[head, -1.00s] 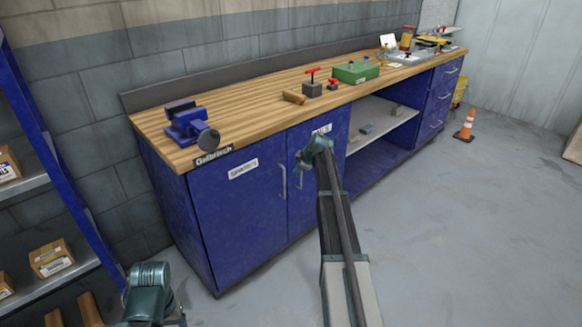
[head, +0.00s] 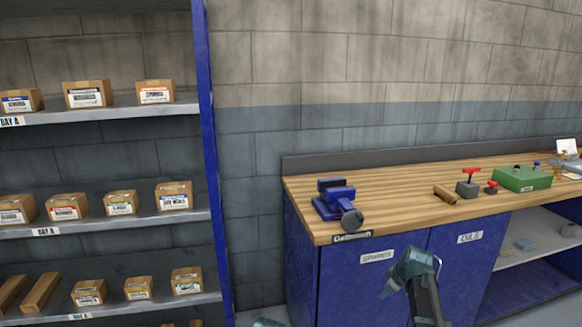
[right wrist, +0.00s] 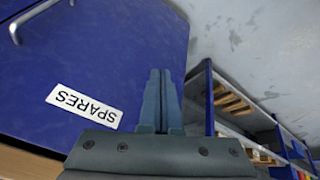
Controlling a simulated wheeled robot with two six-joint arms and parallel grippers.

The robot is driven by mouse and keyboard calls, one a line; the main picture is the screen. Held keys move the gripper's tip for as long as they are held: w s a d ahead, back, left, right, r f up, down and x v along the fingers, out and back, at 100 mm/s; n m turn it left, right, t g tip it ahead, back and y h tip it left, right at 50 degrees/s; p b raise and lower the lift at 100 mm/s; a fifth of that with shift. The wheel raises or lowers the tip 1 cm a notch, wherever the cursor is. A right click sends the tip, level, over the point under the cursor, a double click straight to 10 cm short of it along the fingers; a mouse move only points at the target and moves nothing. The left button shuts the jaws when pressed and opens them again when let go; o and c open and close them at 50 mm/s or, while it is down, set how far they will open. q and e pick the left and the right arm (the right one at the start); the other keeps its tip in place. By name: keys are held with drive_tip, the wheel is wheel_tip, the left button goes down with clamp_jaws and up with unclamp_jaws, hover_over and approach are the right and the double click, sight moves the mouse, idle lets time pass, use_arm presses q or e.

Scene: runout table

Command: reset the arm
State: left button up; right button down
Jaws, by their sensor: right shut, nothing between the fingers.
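My right gripper (head: 388,290) is in front of the blue cabinet doors of the workbench, below the bench top. In the right wrist view its two fingers (right wrist: 160,75) are together with nothing between them, and the door labelled SPARES (right wrist: 85,105) shows behind and to the left.
The wooden bench top (head: 400,205) carries a blue vise (head: 335,200), a wooden piece (head: 446,194) and a green box (head: 522,179). A shelf rack with a blue post (head: 207,150) and several cartons stands at left. In the wrist view, grey floor (right wrist: 240,35) is clear.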

drive_tip(key=s+a+f+m+g, duration=0.2)
drive_tip(key=s+a+g, duration=0.1)
drive_tip(key=s+a, duration=1.5)
drive_tip(key=s+a+m+g+h, duration=0.1)
drive_tip(key=s+a+h, duration=0.1)
drive_tip(key=s+a, duration=0.35)
drive_tip(key=s+a+m+g+h, duration=0.1)
drive_tip(key=s+a+m, duration=0.1)
drive_tip(key=s, duration=0.7)
wheel_tip(320, 180, up, 14)
drive_tip(key=w+p, duration=0.1)
drive_tip(key=p, duration=1.3)
drive_tip(key=shift+w+a, duration=0.15)
drive_tip(key=shift+w, duration=0.2)
